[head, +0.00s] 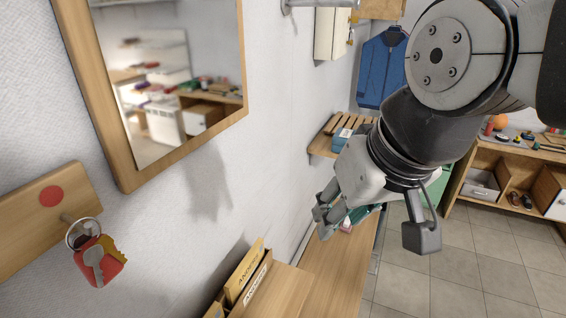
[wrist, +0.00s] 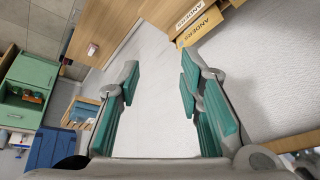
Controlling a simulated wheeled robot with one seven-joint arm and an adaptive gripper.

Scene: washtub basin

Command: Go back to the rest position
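My gripper (head: 335,207) hangs in the air in front of the white wall, at the end of my arm, which comes in from the upper right of the head view. The fingers point down and to the left, above the wooden bench top. In the wrist view my gripper (wrist: 160,88) has its two teal-padded fingers wide apart. Nothing is between them but a view of the pale wall. The gripper touches nothing that I can see.
A key ring with a red tag (head: 98,262) hangs on a wooden board (head: 40,215) at left, below a mirror (head: 120,120). A slatted shelf (head: 325,140) and a blue jacket (head: 381,70) are behind. Tiled floor (head: 470,270) is clear at right.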

